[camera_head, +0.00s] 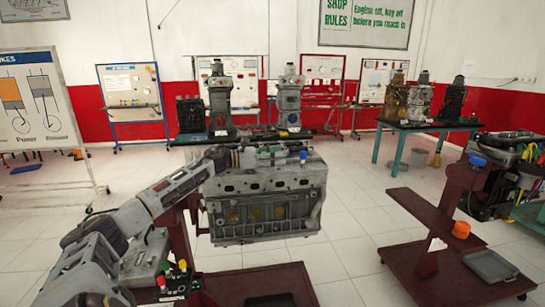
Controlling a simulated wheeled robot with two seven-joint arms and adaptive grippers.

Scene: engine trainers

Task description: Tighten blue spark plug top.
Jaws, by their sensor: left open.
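A small blue spark plug top (303,156) stands on the upper right part of the grey engine block (262,198), which is mounted on a dark red stand (262,284). My left arm comes in from the lower left. My left gripper (234,157) is at the upper left of the engine, to the left of the blue top and apart from it. It is open; its fingers are small and hard to separate from the grey engine parts. Whether the blue top is fully seated cannot be told. My right gripper is not in view.
Engine models stand on a table (182,139) behind the block and on a green-legged table (402,125) at the back right. Another trainer (505,175) on a red stand is at the right, with an orange object (461,229) and a grey tray (491,266). Tiled floor between the stands is clear.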

